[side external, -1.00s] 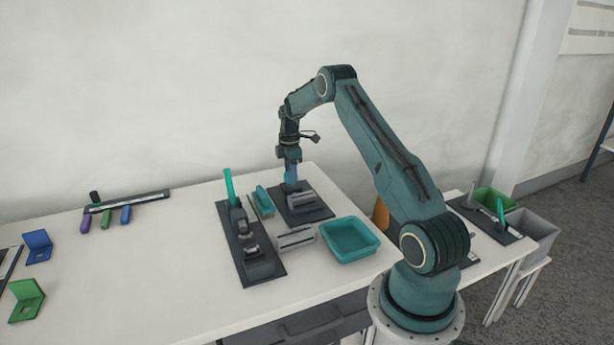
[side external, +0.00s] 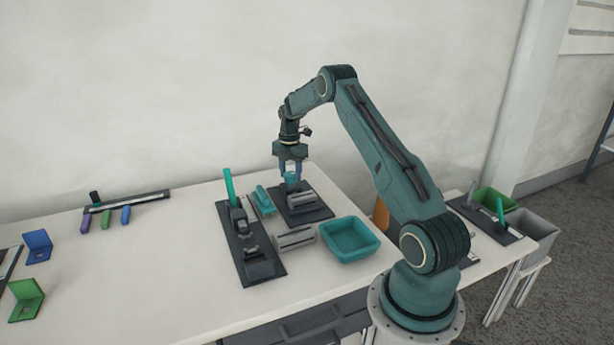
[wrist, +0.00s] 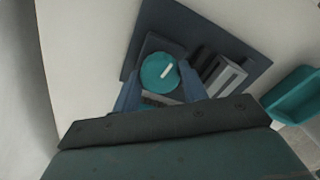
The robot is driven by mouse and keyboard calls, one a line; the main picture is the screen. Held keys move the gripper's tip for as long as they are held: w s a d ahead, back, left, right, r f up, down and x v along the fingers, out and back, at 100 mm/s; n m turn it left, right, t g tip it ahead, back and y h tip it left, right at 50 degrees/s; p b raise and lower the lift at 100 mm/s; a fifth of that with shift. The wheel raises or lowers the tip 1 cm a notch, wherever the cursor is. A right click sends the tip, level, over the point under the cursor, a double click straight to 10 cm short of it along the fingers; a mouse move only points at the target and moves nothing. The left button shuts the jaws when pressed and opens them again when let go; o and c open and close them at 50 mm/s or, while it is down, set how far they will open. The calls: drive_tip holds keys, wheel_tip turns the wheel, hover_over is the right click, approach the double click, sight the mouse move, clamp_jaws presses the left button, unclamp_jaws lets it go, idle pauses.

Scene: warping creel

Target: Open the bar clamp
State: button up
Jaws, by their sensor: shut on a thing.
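The bar clamp appears to be the fixture on a dark square plate (side external: 316,214). It carries a grey slotted block (side external: 302,201) and a round teal knob (side external: 292,179). In the wrist view the knob (wrist: 153,74) is seen from above, with a white line on its top tilted up to the right. My gripper (side external: 290,174) points straight down over it. In the wrist view my gripper's fingers (wrist: 158,90) stand on both sides of the knob, shut on it. The fingers hide part of the knob's sides, and what lies beneath it is hidden.
Left of the clamp are a loose teal piece (side external: 263,200) and a long dark fixture with an upright teal handle (side external: 229,187). A grey slotted block (side external: 295,238) and a teal bin (side external: 350,240) stand in front.

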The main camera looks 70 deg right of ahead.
sight(290, 174)
drive_tip(key=shift+r, duration=0.1)
idle(0.3)
drive_tip(key=o, duration=1)
wheel_tip(290, 174, up, 14)
idle(0.5)
